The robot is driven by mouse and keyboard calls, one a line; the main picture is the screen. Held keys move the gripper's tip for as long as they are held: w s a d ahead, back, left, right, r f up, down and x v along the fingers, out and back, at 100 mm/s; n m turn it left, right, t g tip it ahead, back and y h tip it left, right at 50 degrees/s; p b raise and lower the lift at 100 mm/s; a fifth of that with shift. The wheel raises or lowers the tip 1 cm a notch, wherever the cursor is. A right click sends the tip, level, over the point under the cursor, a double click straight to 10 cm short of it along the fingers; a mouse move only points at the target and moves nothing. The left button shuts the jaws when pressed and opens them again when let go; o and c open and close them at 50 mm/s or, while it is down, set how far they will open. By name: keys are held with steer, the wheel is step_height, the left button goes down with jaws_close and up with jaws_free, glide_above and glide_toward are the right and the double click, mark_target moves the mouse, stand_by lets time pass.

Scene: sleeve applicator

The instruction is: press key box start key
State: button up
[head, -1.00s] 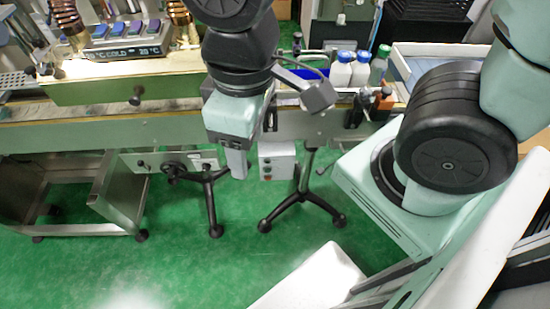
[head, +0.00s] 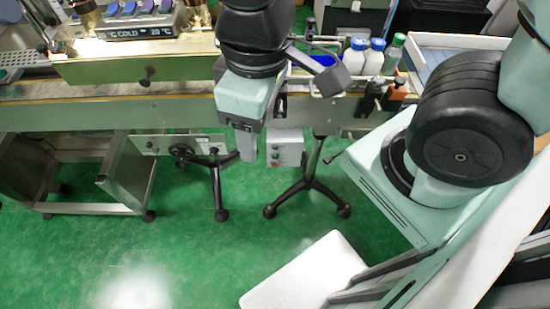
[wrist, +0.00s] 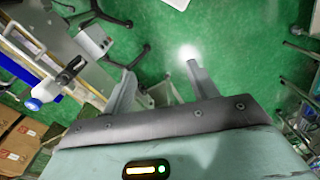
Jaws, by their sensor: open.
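The key box (head: 285,150) is a small light grey box under the front edge of the conveyor bench in the head view. Small dark and reddish buttons show on its front, too small to read. It also appears at the upper left of the wrist view (wrist: 92,40). My gripper (head: 247,154) hangs just left of the key box in the head view, pointing down. In the wrist view, my gripper (wrist: 159,84) has its two fingers apart with nothing between them. The key box lies outside the fingers, beyond the left one. Whether they touch is not shown.
The conveyor bench (head: 110,115) runs behind my gripper. A tripod stand (head: 313,180) is beside the key box, and a handwheel (head: 182,153) is to the left. The green floor (head: 190,255) in front is open.

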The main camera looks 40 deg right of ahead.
jaws_close()
stand_by(1.5)
